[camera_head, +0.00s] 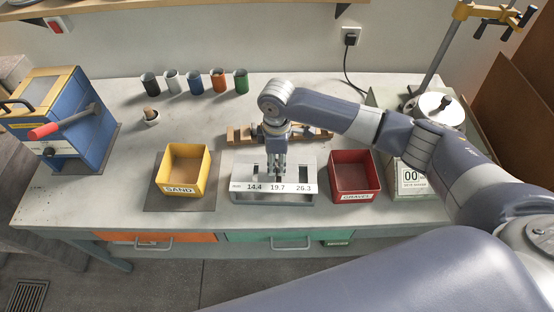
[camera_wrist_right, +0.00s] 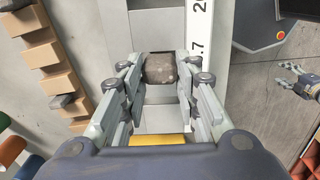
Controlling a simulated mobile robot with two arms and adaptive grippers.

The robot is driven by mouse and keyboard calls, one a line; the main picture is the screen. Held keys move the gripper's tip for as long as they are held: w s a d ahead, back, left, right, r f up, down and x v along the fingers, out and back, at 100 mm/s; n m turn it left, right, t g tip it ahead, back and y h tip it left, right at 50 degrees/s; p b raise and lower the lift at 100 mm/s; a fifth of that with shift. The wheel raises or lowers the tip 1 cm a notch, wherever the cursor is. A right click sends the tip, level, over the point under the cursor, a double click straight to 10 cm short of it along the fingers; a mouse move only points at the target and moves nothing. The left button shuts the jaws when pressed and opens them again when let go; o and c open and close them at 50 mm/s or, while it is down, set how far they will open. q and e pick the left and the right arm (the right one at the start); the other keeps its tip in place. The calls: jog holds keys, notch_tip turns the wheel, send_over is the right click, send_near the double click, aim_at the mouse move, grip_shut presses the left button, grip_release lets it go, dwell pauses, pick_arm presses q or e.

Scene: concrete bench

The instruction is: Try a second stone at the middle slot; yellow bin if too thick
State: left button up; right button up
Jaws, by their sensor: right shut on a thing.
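My right gripper (camera_head: 277,176) points down over the middle of the grey slot gauge (camera_head: 245,165), behind its label strip marked 14.4, 19.7 and 26.3. In the right wrist view my right gripper (camera_wrist_right: 160,85) is shut on a brownish stone (camera_wrist_right: 160,67), which sits between the fingertips above the gauge. Whether the stone touches the slot edges I cannot tell. The yellow bin (camera_head: 202,177), labelled SAND, stands left of the gauge. The red bin (camera_head: 375,182), labelled GRAVEL, stands right of it. A small gripper, apparently my left (camera_wrist_right: 300,82), shows at the wrist view's right edge; its jaw state is unclear.
A notched wooden rack (camera_head: 240,134) lies behind the gauge, with a grey stone (camera_wrist_right: 62,101) on it. Several coloured cups (camera_head: 195,82) line the back. A blue machine with a red handle (camera_head: 60,128) stands left; a scale (camera_head: 410,178) stands right.

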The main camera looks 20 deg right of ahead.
aim_at(277, 163)
jog(key=shift+f, duration=0.6)
dwell(1.0)
jog(key=shift+r, duration=0.1)
notch_tip(277, 163, up, 5)
jog(key=p, duration=0.5)
jog(key=shift+r+p, duration=0.95)
jog(key=shift+p, duration=0.05)
jog(key=shift+f, duration=0.1)
